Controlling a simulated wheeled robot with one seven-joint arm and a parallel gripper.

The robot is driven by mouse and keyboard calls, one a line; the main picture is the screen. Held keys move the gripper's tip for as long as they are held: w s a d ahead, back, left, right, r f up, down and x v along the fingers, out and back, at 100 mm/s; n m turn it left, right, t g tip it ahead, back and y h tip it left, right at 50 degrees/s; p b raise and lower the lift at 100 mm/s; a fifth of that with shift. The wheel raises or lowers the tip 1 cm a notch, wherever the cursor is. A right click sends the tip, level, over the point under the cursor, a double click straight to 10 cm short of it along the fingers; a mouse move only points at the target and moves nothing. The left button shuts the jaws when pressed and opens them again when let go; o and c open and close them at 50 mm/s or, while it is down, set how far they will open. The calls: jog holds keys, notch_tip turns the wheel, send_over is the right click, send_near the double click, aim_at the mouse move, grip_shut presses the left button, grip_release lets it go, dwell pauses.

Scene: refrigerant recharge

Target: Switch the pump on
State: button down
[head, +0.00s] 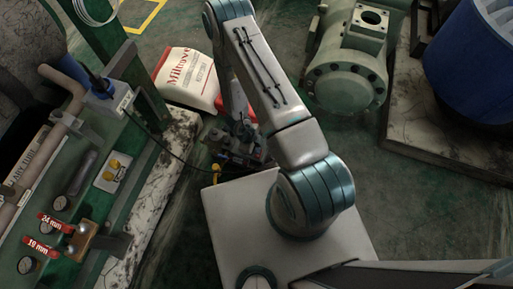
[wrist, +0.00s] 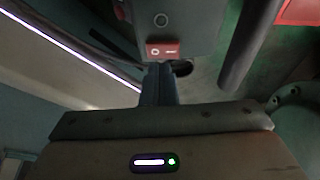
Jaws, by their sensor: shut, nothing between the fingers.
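In the wrist view a red rocker switch (wrist: 162,50), marked with a circle and a bar, sits on the grey face of the pump (wrist: 190,22). My gripper (wrist: 158,68) is shut and empty. Its fingertips are right at the lower edge of the switch in the picture; I cannot tell whether they touch it. I cannot tell which side of the rocker is pressed in. In the head view the dark pump (head: 240,150) is low on the floor, partly hidden by my arm, and my gripper cannot be made out clearly.
A white and red sack (head: 185,78) lies behind the pump. A green panel with gauges (head: 85,190) stands at left, with a black cable (head: 160,147) running from it. A large green compressor (head: 347,65) and a blue drum (head: 475,60) are at right.

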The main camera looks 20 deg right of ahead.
jog(key=p+v, duration=0.5)
jog(key=v, duration=0.6)
jog(key=shift+s+r, duration=0.2)
jog(key=shift+r, duration=0.05)
jog(key=shift+f, duration=0.1)
